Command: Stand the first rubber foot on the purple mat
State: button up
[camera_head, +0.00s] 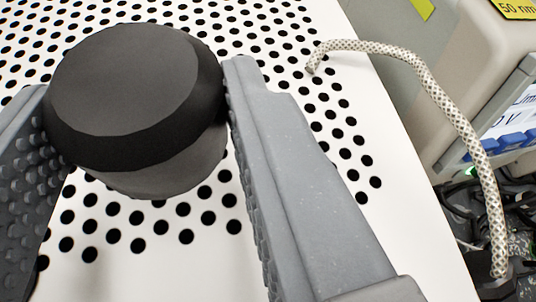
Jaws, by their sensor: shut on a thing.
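A dark grey, round rubber foot (125,85) with a bevelled edge is between the two fingers of my gripper (138,115), in the left half of the head camera view. The grey, studded fingers press on it from the left and the right. Its wide flat face is turned up toward the camera, and a narrower grey part shows below. The foot is over a white perforated surface; I cannot tell whether it touches that surface. No purple mat is in view.
A braided cable (437,92) rises from the plate and runs down the right side. A beige machine (465,50) with blue parts and dark cables stands beyond the edge.

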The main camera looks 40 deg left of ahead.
aim_at(176, 185)
jog(key=shift+w+d+f+p, duration=0.1)
jog(key=shift+f+p, duration=0.2)
jog(key=shift+f, duration=1.5)
jog(key=o, duration=1)
jog(key=b+v, duration=0.1)
jog(key=v, duration=1.1)
jog(key=shift+b, duration=0.35)
jog(key=shift+r, duration=0.1)
